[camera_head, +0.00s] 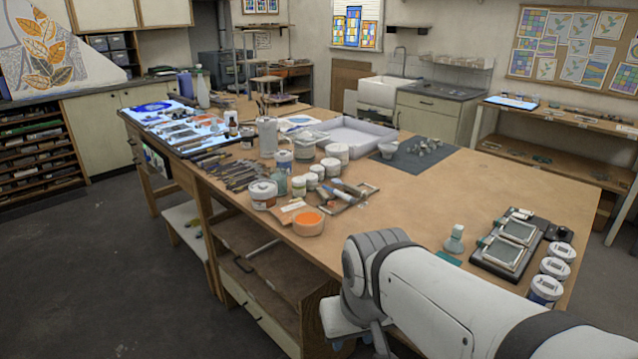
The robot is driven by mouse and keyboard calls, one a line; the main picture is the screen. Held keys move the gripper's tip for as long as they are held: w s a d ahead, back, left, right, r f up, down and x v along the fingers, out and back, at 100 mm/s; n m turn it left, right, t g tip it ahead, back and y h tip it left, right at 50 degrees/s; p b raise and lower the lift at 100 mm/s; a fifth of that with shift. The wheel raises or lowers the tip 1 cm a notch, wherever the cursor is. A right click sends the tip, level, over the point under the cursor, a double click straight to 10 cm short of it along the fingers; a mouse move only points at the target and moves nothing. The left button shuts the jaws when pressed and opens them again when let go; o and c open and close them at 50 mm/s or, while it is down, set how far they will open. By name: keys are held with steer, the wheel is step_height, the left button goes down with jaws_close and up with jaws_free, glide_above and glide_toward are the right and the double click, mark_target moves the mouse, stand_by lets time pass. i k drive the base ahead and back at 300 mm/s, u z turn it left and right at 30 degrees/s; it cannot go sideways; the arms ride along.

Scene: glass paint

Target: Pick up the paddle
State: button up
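I cannot tell for certain which thing is the paddle. Many long, thin tools (238,172) lie in a crowded row along the left part of the wooden workbench (440,205). A tool with a light handle and a reddish-brown part (340,190) lies near a small wooden frame, beside the jars. My arm reaches in from the lower right and bends down at the bench's front edge. The fingers of my gripper do not show, so its opening and anything in it are hidden.
At right are a small bottle (454,240), framed plates (510,243) and jars (546,290). The bench's middle right is bare. Open floor (110,270) lies at left.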

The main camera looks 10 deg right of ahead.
mark_target(360, 193)
steer(key=i, duration=1.5)
steer(key=z, duration=0.05)
